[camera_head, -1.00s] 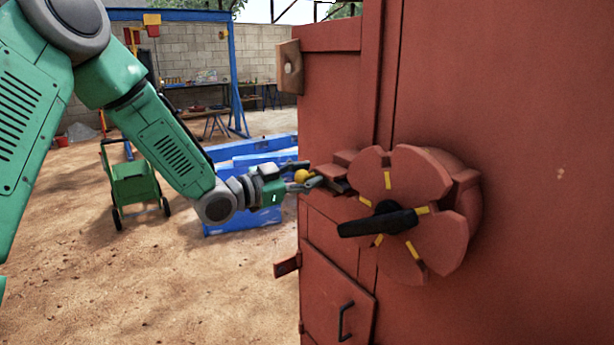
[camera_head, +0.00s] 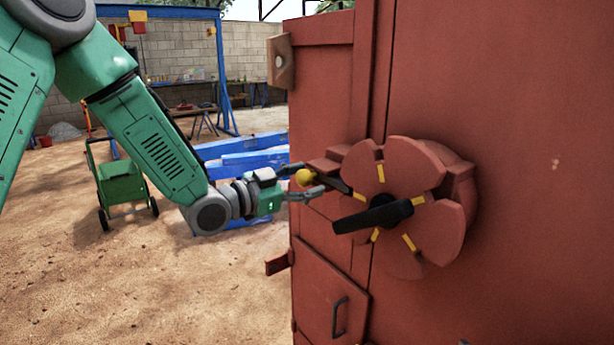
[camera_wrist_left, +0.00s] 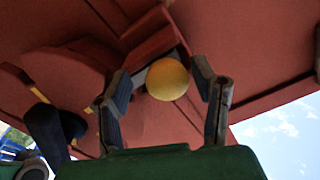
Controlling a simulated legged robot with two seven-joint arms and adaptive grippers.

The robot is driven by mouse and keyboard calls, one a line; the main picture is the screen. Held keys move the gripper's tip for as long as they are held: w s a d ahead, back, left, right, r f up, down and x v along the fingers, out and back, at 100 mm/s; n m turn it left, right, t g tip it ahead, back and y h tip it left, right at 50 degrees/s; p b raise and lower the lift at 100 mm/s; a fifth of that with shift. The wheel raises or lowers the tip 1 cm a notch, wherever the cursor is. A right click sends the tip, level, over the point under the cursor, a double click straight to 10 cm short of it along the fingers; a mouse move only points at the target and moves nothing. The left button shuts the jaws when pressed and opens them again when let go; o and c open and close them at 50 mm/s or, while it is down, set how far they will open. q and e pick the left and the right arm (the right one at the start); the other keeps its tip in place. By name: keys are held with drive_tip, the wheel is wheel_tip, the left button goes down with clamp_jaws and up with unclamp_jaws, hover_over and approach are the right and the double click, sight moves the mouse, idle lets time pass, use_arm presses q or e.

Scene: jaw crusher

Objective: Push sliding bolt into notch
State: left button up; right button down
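The sliding bolt is a dark bar (camera_head: 335,184) with a yellow ball knob (camera_head: 304,177), in a red housing (camera_head: 326,165) left of a round notched disc (camera_head: 415,190). The disc has yellow marks and a black handle (camera_head: 372,215). My left gripper (camera_head: 307,178) is open, its fingers on either side of the knob. In the left wrist view the knob (camera_wrist_left: 168,79) sits between the fingers (camera_wrist_left: 166,95) with a gap on each side. Whether a finger touches the bar is hidden. My right gripper is not in view.
The red metal door (camera_head: 520,120) fills the right side. A small hatch with a handle (camera_head: 340,316) is below the disc. Blue beams (camera_head: 240,148) and a green cart (camera_head: 122,182) stand on the sandy ground behind my left arm.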

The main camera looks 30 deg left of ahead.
use_arm(q)
drive_tip(key=shift+a+r, duration=0.1)
drive_tip(key=shift+a, duration=0.1)
drive_tip(key=v, duration=1.2)
drive_tip(key=shift+d, duration=0.15)
drive_tip(key=s+d+f+n+g+y+b, duration=0.2)
drive_tip(key=f+g, duration=0.1)
drive_tip(key=f, duration=1)
drive_tip(key=s+d+f+n+g+y+b, duration=0.1)
drive_tip(key=d+f+n+g+y+b, duration=0.2)
drive_tip(key=f, duration=1.1)
drive_tip(key=s+d+f+n+g+y+b, duration=0.2)
drive_tip(key=s+f+g, duration=0.7)
drive_tip(key=s+f, duration=1.3)
drive_tip(key=s+d+n+b, duration=0.1)
drive_tip(key=d+b, duration=0.1)
drive_tip(key=d, duration=0.1)
drive_tip(key=shift+g, duration=0.4)
